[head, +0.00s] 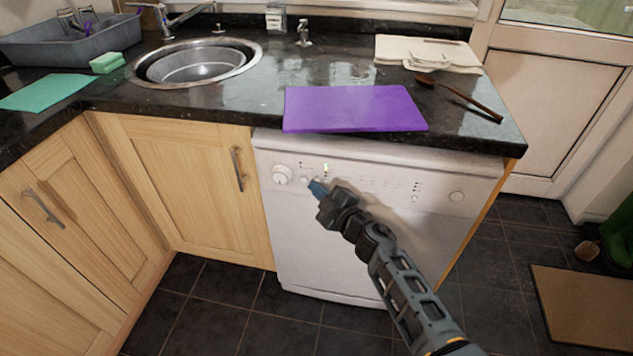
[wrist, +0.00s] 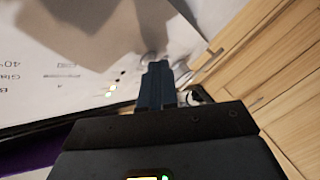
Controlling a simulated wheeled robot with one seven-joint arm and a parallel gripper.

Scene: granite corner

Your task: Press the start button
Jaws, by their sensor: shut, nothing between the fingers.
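The white dishwasher (head: 335,240) stands under the counter, with a control panel along its top front. The panel has a round dial (head: 282,174) at left, a small lit indicator (head: 325,169), a row of small marks and a round button (head: 456,196) at right. I cannot read which control is the start button. My gripper (head: 316,187) is shut and empty, its tips at the panel just right of the dial. In the wrist view the shut fingers (wrist: 155,75) point at a small round grey control (wrist: 149,57); whether they touch it I cannot tell. Small lights (wrist: 113,88) show beside them.
A purple board (head: 353,108) lies on the dark counter above the panel. A wooden spoon (head: 458,98) and folded cloths (head: 428,53) lie at right, the sink (head: 195,65) at left. A cupboard handle (head: 237,169) sticks out left of the dishwasher.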

